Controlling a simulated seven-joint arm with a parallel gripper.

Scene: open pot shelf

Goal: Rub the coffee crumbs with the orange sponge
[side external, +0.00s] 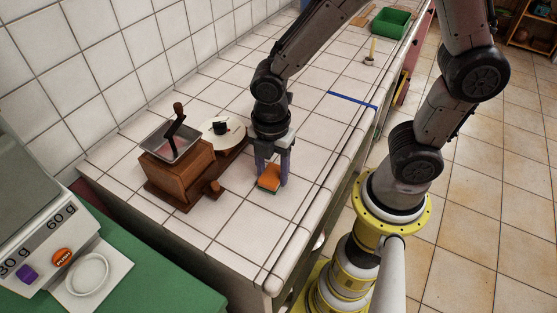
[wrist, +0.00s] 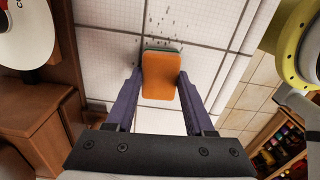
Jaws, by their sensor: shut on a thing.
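The orange sponge (side external: 269,178) has a green underside and sits at the white tiled counter, right of the coffee grinder in the side view. My gripper (side external: 271,176) points down and is shut on it, one purple finger on each side. In the wrist view the sponge (wrist: 161,75) lies between the fingertips (wrist: 161,82). Dark coffee crumbs (wrist: 160,22) are scattered on the white tiles just beyond the sponge's far edge. I cannot make the crumbs out in the side view. Whether the sponge touches the tiles is hard to tell.
A wooden coffee grinder (side external: 178,165) with a crank stands left of my gripper. A white round disc with a black cup (side external: 221,127) is behind it. A blue strip (side external: 352,99), a candle (side external: 371,52) and a green tray (side external: 391,22) are farther back. The counter's front edge is close on the right.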

